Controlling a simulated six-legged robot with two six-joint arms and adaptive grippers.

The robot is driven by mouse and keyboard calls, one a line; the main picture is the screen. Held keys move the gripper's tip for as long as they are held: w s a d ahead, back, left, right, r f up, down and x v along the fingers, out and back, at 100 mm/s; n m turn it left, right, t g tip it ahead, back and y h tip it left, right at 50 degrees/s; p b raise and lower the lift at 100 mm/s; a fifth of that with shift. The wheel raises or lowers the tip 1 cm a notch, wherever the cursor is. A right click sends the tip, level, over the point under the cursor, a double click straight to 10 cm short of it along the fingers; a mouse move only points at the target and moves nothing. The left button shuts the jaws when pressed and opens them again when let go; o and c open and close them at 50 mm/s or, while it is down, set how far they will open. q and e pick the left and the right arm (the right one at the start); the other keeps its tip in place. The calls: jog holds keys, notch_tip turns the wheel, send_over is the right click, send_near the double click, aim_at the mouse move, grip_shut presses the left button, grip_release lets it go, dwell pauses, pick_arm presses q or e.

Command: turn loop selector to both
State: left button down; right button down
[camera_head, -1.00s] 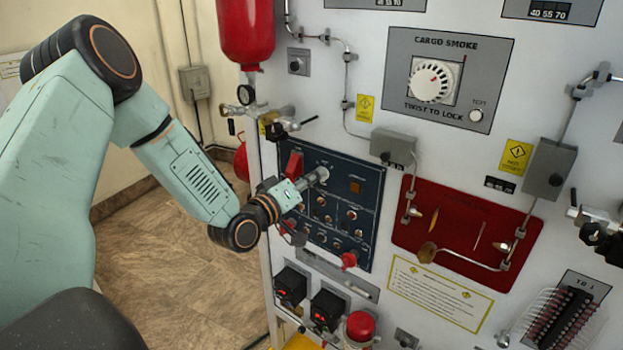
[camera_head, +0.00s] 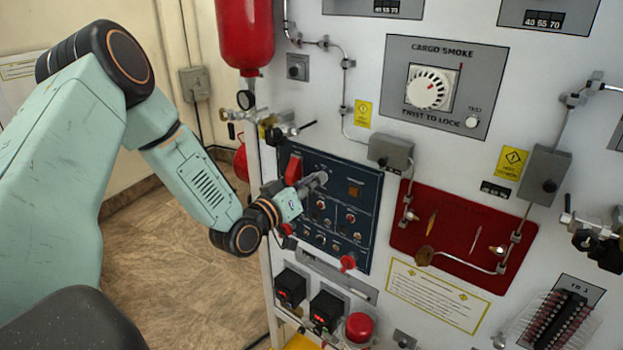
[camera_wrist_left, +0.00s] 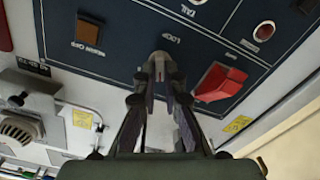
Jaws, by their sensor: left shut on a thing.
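The dark blue panel (camera_head: 367,220) is on the left part of the white wall. In the left wrist view, the loop selector (camera_wrist_left: 159,57) is a small grey knob below the word LOOP, which appears upside down. My left gripper (camera_wrist_left: 160,74) is shut on this knob, with both fingertips meeting around it. In the head view, my left gripper (camera_head: 319,180) reaches the panel's upper part from the left and hides the knob. The knob's pointer and position marks cannot be made out. My right gripper is not in view.
A red guarded switch (camera_wrist_left: 220,82) sits close beside the fingers; it also shows in the head view (camera_head: 293,169). An amber square (camera_wrist_left: 89,29) is on the knob's other side. Open floor lies left.

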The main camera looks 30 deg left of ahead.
pick_arm(q)
jog(key=shift+s+d+f+m+p, duration=0.1)
jog(key=shift+m+p, duration=0.3)
jog(key=shift+m, duration=0.75)
jog(key=shift+d+f+m+p, duration=0.1)
jog(key=shift+m+p, duration=0.3)
jog(key=shift+m, duration=0.75)
jog(key=c, duration=1.4)
grip_release()
jog(key=shift+a+r, duration=0.1)
jog(key=shift+r, duration=0.05)
jog(key=shift+c, duration=0.2)
jog(key=s, duration=0.7)
jog(key=shift+a, duration=0.25)
jog(key=shift+s, duration=0.2)
